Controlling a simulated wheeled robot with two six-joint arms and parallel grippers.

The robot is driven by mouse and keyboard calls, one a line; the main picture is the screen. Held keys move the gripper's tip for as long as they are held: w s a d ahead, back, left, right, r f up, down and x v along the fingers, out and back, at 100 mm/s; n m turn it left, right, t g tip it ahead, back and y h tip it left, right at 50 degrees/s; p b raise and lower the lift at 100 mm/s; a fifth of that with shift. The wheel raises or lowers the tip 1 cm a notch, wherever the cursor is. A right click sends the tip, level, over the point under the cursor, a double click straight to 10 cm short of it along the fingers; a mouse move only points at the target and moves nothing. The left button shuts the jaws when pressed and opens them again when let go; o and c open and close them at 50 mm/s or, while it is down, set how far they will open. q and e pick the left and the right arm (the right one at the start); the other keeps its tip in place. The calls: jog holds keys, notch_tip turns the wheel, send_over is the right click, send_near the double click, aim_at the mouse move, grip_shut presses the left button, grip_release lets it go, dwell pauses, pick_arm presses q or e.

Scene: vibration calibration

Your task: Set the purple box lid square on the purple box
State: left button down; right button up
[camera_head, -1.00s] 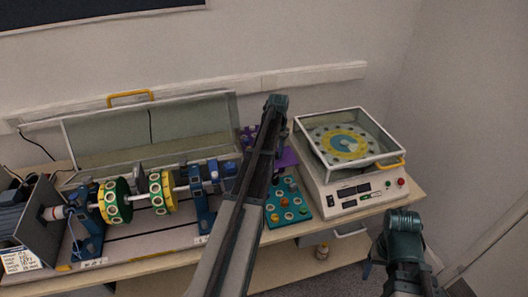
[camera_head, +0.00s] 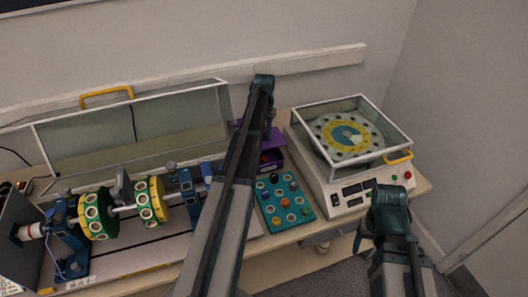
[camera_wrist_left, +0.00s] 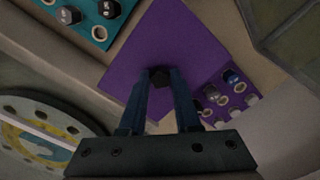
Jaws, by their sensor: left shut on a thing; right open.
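The purple box lid (camera_wrist_left: 165,45) is a flat purple plate with a dark knob (camera_wrist_left: 158,78) in the left wrist view. My left gripper (camera_wrist_left: 160,82) is shut on this knob. The purple box (camera_wrist_left: 228,92), with several round sockets and dark pieces inside, shows past the lid's right edge; the lid is turned relative to it and covers part of it. In the head view the purple box (camera_head: 272,157) stands behind the teal tray, partly hidden by my left arm, which also hides the left jaws. My right gripper (camera_head: 364,232) is open and empty, low at the right.
The teal tray (camera_head: 302,213) with several knobs lies in front of the box. A white machine (camera_head: 330,190) with a clear-covered dial stands to the right. A rotor rig (camera_head: 120,208) with an open clear cover (camera_head: 180,121) fills the left.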

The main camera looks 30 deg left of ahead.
aim_at(264, 135)
pick_arm(q)
jog(key=shift+f+b, duration=3.45)
jog(key=shift+f, duration=0.6)
jog(key=shift+f+b, duration=0.35)
jog(key=c, duration=0.6)
grip_release()
jog(key=shift+r, duration=0.15)
notch_tip(264, 135, up, 13)
jog(key=p, duration=1.2)
jog(key=shift+f+p, duration=0.2)
jog(key=shift+p, duration=0.2)
jog(key=shift+f, duration=0.1)
